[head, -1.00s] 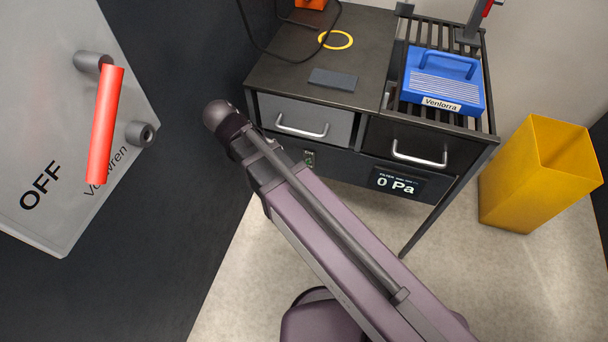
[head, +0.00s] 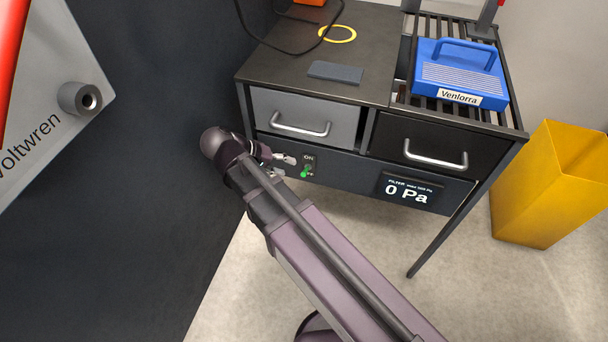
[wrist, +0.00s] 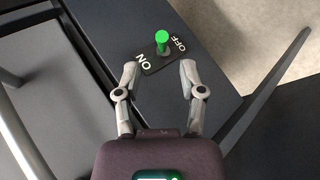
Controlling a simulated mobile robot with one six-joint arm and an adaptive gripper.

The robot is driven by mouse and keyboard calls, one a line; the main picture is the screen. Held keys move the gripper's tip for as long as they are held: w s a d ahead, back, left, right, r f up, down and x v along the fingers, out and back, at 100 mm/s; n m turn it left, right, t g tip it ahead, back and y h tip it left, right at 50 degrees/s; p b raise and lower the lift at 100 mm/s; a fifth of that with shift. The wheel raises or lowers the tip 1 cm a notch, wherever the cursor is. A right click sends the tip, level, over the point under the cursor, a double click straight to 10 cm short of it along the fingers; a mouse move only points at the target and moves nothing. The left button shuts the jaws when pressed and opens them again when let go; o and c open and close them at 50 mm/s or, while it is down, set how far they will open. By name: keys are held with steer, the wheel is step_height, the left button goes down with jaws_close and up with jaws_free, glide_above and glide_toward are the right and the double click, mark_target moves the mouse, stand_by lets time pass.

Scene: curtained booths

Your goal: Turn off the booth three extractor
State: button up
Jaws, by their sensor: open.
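The extractor's switch is a small dark plate with a green-tipped toggle (head: 304,174) on the front panel under the grey drawer. In the wrist view the green toggle (wrist: 161,38) stands out from the plate between the words ON, at left, and OFF, at right. Which way it is thrown I cannot tell. My gripper (head: 285,167) is just left of the switch in the head view. In the wrist view my gripper (wrist: 159,67) is open and empty, its fingertips on either side of the plate's near end, with the toggle beyond them. A filter display (head: 408,193) reads 0 Pa.
The bench (head: 385,60) carries a blue Venlorra unit (head: 460,75), a grey pad (head: 335,72) and a yellow ring (head: 337,34). Drawer handles project above the switch. A grey wall box (head: 45,90) with a red lever stands left; a yellow bin (head: 548,185) stands right.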

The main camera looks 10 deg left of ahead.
mark_target(304, 172)
steer(key=shift+s+f, duration=0.1)
steer(key=shift+b+x, duration=2.5)
steer(key=shift+x, duration=1.1)
steer(key=shift+a, duration=0.1)
jaws_close()
